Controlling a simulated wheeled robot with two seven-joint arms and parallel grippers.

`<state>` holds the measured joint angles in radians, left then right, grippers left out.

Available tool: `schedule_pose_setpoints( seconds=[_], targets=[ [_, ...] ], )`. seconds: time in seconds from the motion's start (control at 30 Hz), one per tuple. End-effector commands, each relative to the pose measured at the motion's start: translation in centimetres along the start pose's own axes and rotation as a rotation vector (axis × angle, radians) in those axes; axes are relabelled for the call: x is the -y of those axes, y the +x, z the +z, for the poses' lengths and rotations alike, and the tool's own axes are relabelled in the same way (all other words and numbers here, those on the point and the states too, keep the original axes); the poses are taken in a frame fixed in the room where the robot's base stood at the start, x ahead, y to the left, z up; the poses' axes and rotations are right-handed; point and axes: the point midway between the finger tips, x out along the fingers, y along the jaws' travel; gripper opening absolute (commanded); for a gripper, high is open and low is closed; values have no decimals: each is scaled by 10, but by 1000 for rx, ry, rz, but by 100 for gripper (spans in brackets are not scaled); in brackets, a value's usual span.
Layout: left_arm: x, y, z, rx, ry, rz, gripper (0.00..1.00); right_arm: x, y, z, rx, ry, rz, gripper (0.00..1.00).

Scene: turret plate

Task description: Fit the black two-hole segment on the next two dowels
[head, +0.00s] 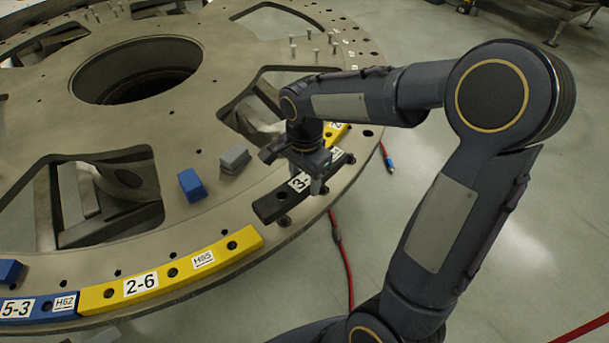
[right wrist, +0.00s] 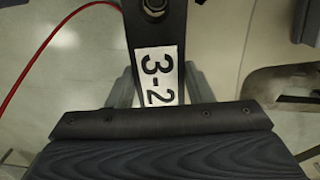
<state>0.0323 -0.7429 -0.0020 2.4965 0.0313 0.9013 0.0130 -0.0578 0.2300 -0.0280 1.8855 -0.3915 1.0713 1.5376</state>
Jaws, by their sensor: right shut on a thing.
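The black two-hole segment (head: 267,207) lies along the outer rim of the turret plate (head: 190,222), its "3-2" label partly covered by my gripper in the head view. In the right wrist view the black segment (right wrist: 158,40) runs between the fingers, with the full label readable and metal showing in the hole near the top edge. My right gripper (head: 316,184) is shut on its middle from above; its fingers (right wrist: 160,88) flank the label. Whether the segment rests fully on the plate, and the dowels under it, I cannot tell. My left gripper is out of view.
A yellow segment "2-6" (head: 150,285) and a blue one "5-3" (head: 30,308) sit on the near rim. Another yellow segment (head: 334,133) is just beyond the black one. A blue block (head: 192,185) and a grey block (head: 234,158) stand inward. A red cable (head: 343,255) lies on the floor.

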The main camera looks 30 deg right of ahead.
Motion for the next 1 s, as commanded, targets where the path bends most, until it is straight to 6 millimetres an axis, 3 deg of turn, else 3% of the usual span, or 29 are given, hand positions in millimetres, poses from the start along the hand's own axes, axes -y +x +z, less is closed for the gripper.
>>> schedule_pose_setpoints(
  seconds=[1.0],
  targets=[
    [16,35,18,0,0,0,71,0,53,0,0,-1,0,13]
  ],
)
